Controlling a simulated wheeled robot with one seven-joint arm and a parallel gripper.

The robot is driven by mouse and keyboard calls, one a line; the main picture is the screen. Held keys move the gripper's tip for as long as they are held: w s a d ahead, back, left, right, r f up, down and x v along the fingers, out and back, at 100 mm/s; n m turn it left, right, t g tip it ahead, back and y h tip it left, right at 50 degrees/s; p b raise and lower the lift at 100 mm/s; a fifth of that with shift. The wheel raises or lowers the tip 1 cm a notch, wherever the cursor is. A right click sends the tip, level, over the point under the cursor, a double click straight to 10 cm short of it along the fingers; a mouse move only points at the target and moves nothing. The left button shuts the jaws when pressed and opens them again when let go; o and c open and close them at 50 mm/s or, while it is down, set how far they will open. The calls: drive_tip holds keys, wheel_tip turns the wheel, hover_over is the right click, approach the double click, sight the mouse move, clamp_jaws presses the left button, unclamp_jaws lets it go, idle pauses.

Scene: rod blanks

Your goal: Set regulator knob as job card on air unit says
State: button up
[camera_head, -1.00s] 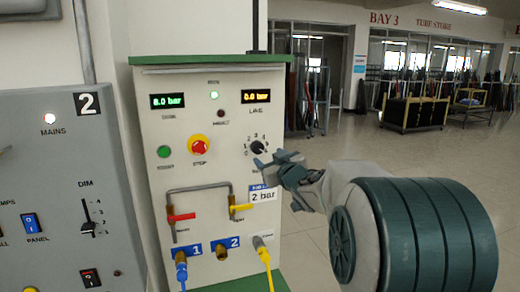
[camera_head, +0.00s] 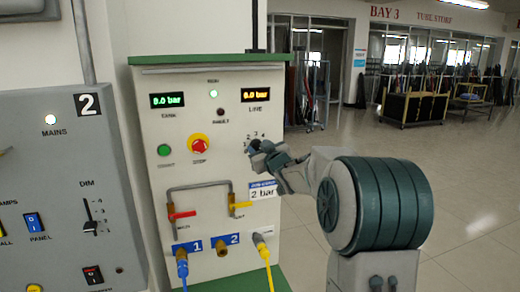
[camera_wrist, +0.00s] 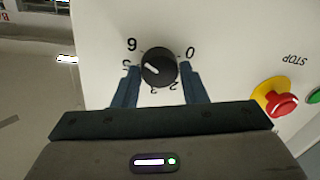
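The regulator knob (camera_wrist: 158,67) is black with a white pointer line. In the wrist view, its dial is upside down, and the pointer lies to the left, near the partly covered 5. My gripper (camera_wrist: 161,78) is open, with one finger on each side of the knob; contact is not clear. In the head view, my gripper (camera_head: 254,150) hides most of the knob at the panel's right side. The job card (camera_head: 262,191) on the air unit (camera_head: 215,130) reads 2 bar. The line display (camera_head: 258,95) appears to read 0.0 bar.
The red stop button (camera_head: 200,146) sits left of the knob. Red (camera_head: 180,215) and yellow (camera_head: 241,205) valve levers are below, with blue (camera_head: 182,266) and yellow (camera_head: 265,258) hoses. A grey switch panel (camera_head: 60,170) stands left. Open floor lies right.

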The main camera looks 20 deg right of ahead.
drive_tip(key=c, duration=0.4)
drive_tip(key=shift+c, duration=0.2)
